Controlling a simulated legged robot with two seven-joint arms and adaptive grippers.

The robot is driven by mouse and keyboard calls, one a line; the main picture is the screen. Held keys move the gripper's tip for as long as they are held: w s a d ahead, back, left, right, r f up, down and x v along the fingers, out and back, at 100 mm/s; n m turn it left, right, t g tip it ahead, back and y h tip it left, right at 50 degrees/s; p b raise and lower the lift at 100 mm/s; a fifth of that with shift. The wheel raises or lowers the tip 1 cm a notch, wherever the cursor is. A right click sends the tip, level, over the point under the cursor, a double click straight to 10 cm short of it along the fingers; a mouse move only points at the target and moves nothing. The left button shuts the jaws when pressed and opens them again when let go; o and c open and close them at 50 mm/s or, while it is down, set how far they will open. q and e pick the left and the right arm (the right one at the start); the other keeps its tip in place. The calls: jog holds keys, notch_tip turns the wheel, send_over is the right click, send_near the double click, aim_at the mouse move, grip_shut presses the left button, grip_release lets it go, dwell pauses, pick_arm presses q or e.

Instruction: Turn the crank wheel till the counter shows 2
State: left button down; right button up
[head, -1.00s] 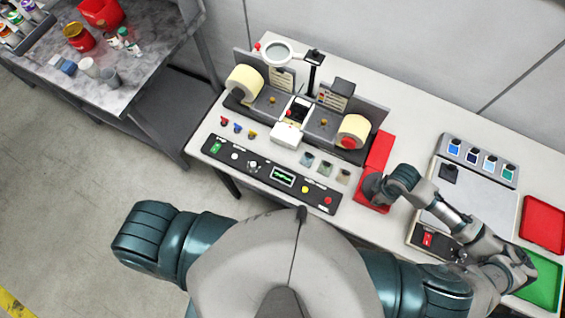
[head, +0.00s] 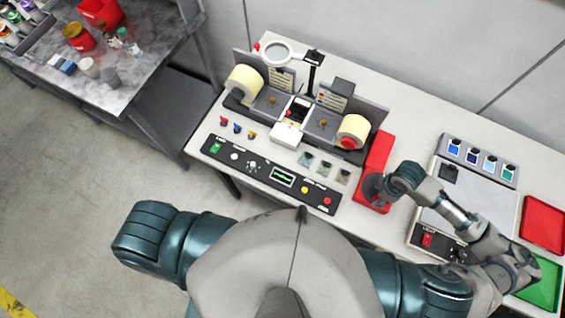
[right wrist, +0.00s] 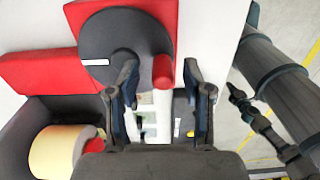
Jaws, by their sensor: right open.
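The crank wheel is a dark grey disc (right wrist: 125,42) with a white mark and a red handle knob (right wrist: 163,70), mounted on a red housing (right wrist: 35,72). In the head view the wheel (head: 371,187) is partly hidden by my right wrist. My right gripper (right wrist: 160,76) is open, its two fingers on either side of the red knob in the right wrist view; I cannot tell whether they touch it. A small display with green marks (head: 283,176), possibly the counter, sits on the black control panel (head: 222,163); its reading is too small to tell. My left gripper is out of view.
The rewinder has cream label rolls (head: 245,79) behind the panel and a magnifier (head: 277,52) above. A scale-like plate (head: 487,205), a red tray (head: 543,223) and a green tray (head: 540,287) lie on the right. A marble-topped side table (head: 120,95) stands at left.

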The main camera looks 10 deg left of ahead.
jog(key=shift+r, duration=3.35)
jog(key=shift+s, duration=0.1)
